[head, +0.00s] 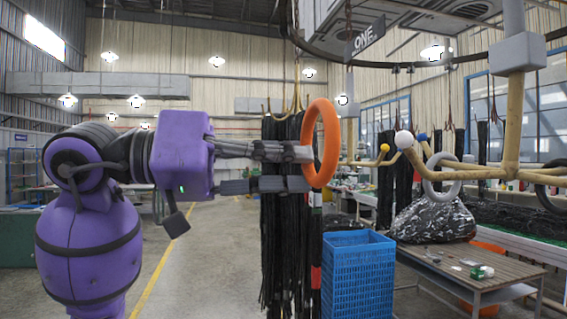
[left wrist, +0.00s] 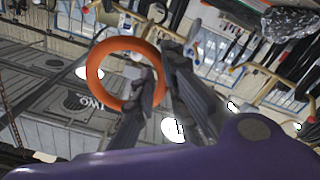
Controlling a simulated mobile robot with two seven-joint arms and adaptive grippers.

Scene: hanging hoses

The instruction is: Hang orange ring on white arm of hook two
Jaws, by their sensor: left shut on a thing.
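The orange ring (head: 331,155) is upright in mid-air in the head view, seen at a slant. My left gripper (head: 308,169) holds it by its lower left part. In the left wrist view the ring (left wrist: 93,75) sits at the fingers (left wrist: 160,68). A hook's arm ending in a white ball (head: 403,139) is to the right of the ring, with a clear gap between. A sign reading ONE (head: 365,38) hangs above; a sign that seems to read TWO (left wrist: 88,101) shows in the left wrist view. My right gripper is out of view.
A grey ring (head: 428,173) hangs near the white ball, and a black ring (head: 547,200) farther right. Arms with a yellow ball (head: 385,147) and a blue ball (head: 422,136) are close by. A blue crate (head: 357,275) and a wooden table (head: 470,262) stand below.

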